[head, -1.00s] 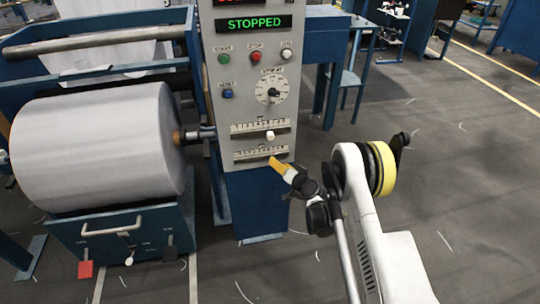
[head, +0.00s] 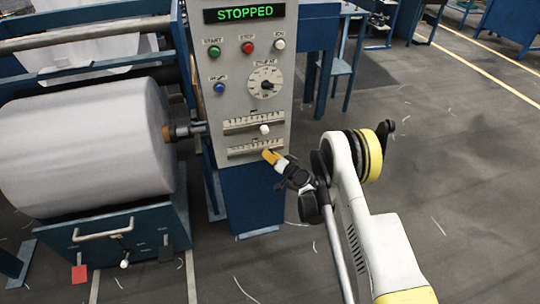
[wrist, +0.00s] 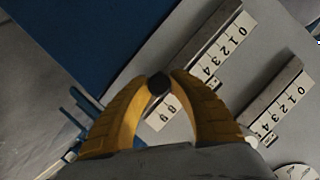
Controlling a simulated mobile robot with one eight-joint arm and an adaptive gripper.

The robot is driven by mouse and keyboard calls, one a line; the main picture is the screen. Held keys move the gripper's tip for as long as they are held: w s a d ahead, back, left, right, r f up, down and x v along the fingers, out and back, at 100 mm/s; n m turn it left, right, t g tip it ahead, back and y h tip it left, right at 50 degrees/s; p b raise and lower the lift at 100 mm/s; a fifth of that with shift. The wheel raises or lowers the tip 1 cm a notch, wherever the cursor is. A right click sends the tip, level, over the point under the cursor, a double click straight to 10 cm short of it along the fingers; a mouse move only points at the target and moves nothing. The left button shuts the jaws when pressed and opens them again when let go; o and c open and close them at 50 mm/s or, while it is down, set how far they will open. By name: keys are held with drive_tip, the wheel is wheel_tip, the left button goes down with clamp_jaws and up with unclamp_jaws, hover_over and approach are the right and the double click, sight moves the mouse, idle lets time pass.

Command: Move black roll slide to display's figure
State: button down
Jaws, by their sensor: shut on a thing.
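The black slide knob (wrist: 158,84) sits between the yellow fingertips of my gripper (wrist: 158,82) in the wrist view. My gripper (head: 268,155) is shut on it at the lower scale (head: 242,151) of the grey control panel. In the wrist view this scale (wrist: 222,58) shows 0 to 4 on one side of the fingers and 8 and 9 on the other. The marks between are hidden by a finger, so the exact reading cannot be told. The green display (head: 245,13) reads STOPPED. No figure display is in view now.
The upper scale (head: 248,123) with a white knob (head: 264,129) lies just above. A dial (head: 265,83) and several buttons are higher on the panel. A big pale roll (head: 85,145) stands at left.

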sight(277, 150)
drive_tip(key=d, duration=0.2)
drive_tip(key=w+d, duration=0.1)
drive_tip(key=d, duration=0.1)
drive_tip(key=shift+w+d, duration=0.1)
drive_tip(key=c, duration=1.2)
unclamp_jaws()
drive_tip(key=shift+o, duration=0.2)
wheel_tip(277, 150, up, 10)
